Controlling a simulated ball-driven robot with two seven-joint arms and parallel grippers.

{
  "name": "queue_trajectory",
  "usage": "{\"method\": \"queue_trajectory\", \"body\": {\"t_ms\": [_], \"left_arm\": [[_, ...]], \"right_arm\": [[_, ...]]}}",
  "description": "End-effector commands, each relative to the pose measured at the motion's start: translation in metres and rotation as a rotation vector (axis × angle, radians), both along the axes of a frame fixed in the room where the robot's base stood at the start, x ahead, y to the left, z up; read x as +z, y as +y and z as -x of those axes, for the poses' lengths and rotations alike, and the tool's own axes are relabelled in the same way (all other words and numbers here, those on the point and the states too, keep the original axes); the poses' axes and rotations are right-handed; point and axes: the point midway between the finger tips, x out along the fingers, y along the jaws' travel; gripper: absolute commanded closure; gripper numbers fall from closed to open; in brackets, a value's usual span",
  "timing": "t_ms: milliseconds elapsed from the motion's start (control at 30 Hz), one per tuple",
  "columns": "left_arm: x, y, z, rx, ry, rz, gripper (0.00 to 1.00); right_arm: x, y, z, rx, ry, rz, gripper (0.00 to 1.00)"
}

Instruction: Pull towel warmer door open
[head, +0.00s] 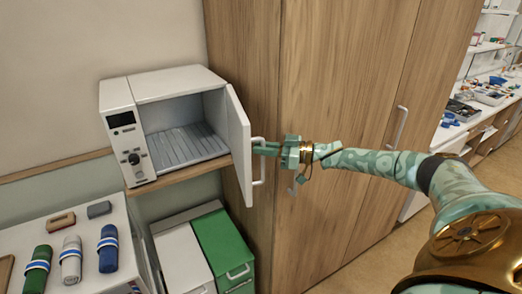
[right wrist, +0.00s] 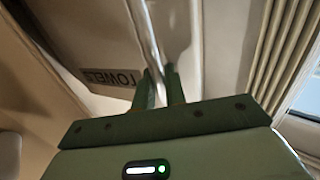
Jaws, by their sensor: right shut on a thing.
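The white towel warmer (head: 165,82) sits on a wooden shelf at the left in the head view. Its door (head: 238,145) stands wide open, swung out to the right side, and shows a ribbed, empty-looking inside. The door's bar handle (head: 259,172) is on its outer face. My right gripper (head: 262,147) reaches in from the right and is shut on this handle. In the right wrist view the two fingers (right wrist: 159,88) close around the light handle bar (right wrist: 145,35), beside a partly readable label (right wrist: 112,78). My left gripper is not in view.
A tall wooden cabinet (head: 340,80) stands close behind my right arm. Below the warmer are a white bin and a green bin (head: 225,245). A white table (head: 60,220) at lower left holds several rolled towels. The floor at lower right is clear.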

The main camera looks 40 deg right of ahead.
Motion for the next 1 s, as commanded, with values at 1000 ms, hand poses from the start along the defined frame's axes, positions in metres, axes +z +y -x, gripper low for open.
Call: {"method": "queue_trajectory", "body": {"t_ms": [1000], "left_arm": [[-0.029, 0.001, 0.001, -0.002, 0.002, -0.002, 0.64]], "right_arm": [[-0.004, -0.056, 0.066, -0.004, 0.005, 0.004, 0.71]]}}
